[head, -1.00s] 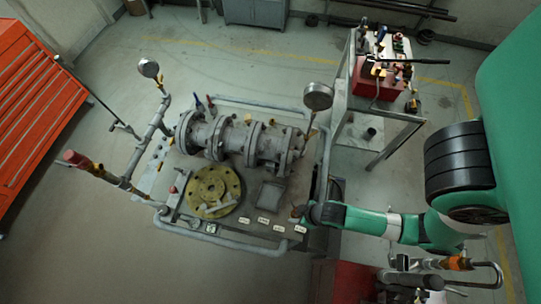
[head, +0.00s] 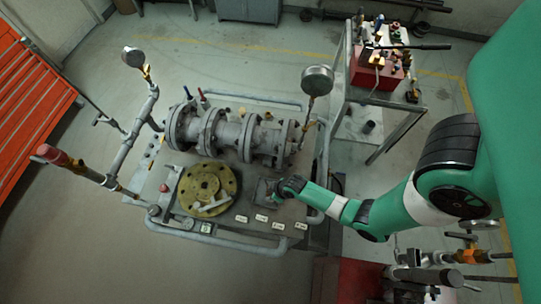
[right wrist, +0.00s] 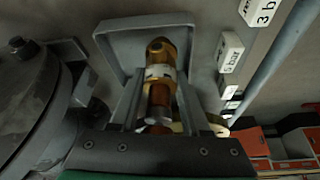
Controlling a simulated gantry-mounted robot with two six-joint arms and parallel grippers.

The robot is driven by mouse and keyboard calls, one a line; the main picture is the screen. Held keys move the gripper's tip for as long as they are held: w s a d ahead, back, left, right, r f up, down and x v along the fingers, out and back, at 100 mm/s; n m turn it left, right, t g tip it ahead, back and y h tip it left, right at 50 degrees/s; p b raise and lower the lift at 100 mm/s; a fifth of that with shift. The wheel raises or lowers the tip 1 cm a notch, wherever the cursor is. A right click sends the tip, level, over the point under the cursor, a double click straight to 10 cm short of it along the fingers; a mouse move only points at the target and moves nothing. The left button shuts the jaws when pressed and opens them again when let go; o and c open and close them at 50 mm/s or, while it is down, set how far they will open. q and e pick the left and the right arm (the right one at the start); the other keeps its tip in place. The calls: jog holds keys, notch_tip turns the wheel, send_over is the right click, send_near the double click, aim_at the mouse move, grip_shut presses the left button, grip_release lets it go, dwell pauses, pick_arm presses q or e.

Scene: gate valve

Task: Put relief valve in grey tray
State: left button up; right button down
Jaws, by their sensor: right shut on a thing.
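The relief valve (right wrist: 160,62) is a small brass and orange cylinder with a pale band. It shows in the right wrist view between the two fingers of my right gripper (right wrist: 158,95), which is shut on it. The grey tray (right wrist: 113,42) is a shallow square dish just beyond the fingertips, and the valve's far end overlaps it in the picture. I cannot tell whether the valve touches the tray floor. In the head view, my right gripper (head: 279,189) is at the right side of the grey tray (head: 260,191) and hides part of it. My left gripper is not in view.
A yellow round flange (head: 222,184) lies left of the tray on the bench. The large grey gate valve assembly (head: 235,135) stands behind it. White pressure labels (head: 261,218) line the front edge. A pressure gauge (head: 318,79) rises at the back right.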

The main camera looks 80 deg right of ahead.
jog(key=shift+f, duration=0.1)
jog(key=shift+f, duration=0.15)
jog(key=shift+c, duration=1.9)
grip_release()
jog(key=p+v, duration=0.8)
jog(key=v, duration=0.4)
jog(key=shift+s, duration=0.1)
